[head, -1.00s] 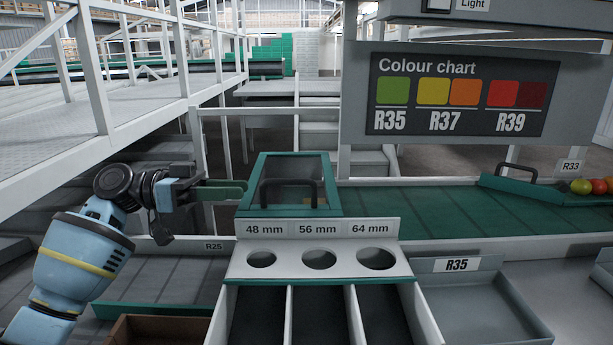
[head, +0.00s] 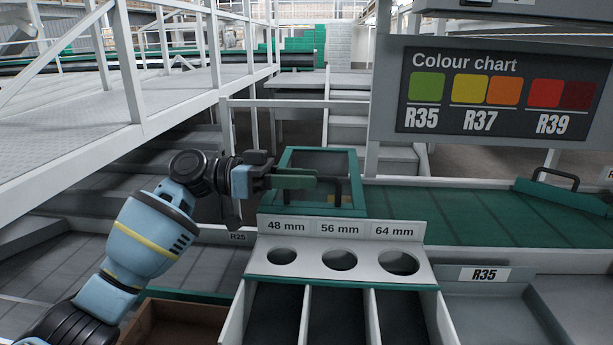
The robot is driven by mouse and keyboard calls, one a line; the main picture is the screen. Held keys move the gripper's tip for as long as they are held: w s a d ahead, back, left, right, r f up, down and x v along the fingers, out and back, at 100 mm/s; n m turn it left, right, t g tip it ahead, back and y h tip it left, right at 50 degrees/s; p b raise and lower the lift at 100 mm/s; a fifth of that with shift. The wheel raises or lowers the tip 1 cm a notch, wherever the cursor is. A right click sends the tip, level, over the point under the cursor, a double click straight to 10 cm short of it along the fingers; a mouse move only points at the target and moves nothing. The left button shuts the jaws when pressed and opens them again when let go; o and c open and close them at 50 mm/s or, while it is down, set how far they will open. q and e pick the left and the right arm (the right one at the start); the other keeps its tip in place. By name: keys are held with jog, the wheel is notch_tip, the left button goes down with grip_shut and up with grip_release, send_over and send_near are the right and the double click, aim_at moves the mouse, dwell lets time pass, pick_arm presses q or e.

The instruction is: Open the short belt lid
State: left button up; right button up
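The short belt lid (head: 354,160) appears to be the green-framed panel with a dark window in the middle of the head view, just behind the size gauge. It looks closed. A black bar handle (head: 338,192) stands on its front part. My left gripper (head: 312,183) reaches in from the left, its green fingers over the lid and overlapping the handle's left part. Whether the fingers touch or surround the handle I cannot tell, nor how far apart they are. My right gripper is out of view.
The white size gauge (head: 340,230) with three holes and chutes stands in front of the lid. A green belt (head: 450,215) runs right to another black-handled green piece (head: 560,195). The colour chart (head: 500,92) hangs above. A brown box (head: 175,325) sits below my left arm.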

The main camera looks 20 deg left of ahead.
pick_arm(q)
jog(key=shift+w+d, duration=0.15)
jog(key=shift+d, duration=0.4)
grip_shut()
